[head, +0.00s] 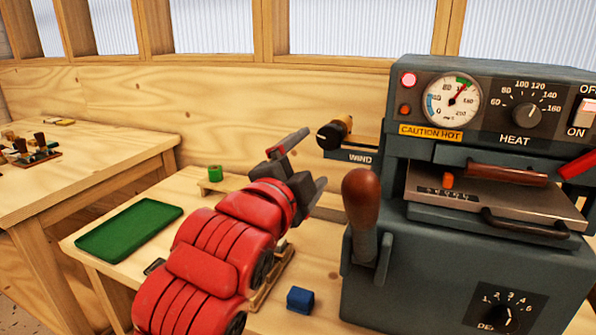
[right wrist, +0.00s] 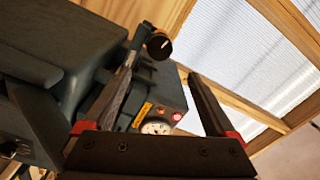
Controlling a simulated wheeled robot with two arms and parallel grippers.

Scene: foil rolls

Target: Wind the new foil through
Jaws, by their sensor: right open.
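A dark grey press machine (head: 440,270) stands at the right. On its left side, above a label reading "WIND", sits a gold cylinder (head: 344,124) with a black knob (head: 328,136); the knob also shows in the right wrist view (right wrist: 159,46). A small green roll-like piece (head: 215,173) sits on a low wooden stand. My right gripper (head: 314,158), on the red arm, is open and empty, just left of and slightly below the knob. In the right wrist view its fingers (right wrist: 165,70) point toward the knob, not touching it. I cannot make out any loose foil. My left gripper is out of view.
A green tray (head: 130,228) and a blue block (head: 300,299) lie on the bench. The machine's brown-handled lever (head: 360,200) rises close right of my right arm. A "CAUTION HOT" label (head: 430,132) and lit red lamp (head: 409,79) mark the machine. Another table (head: 80,170) stands left.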

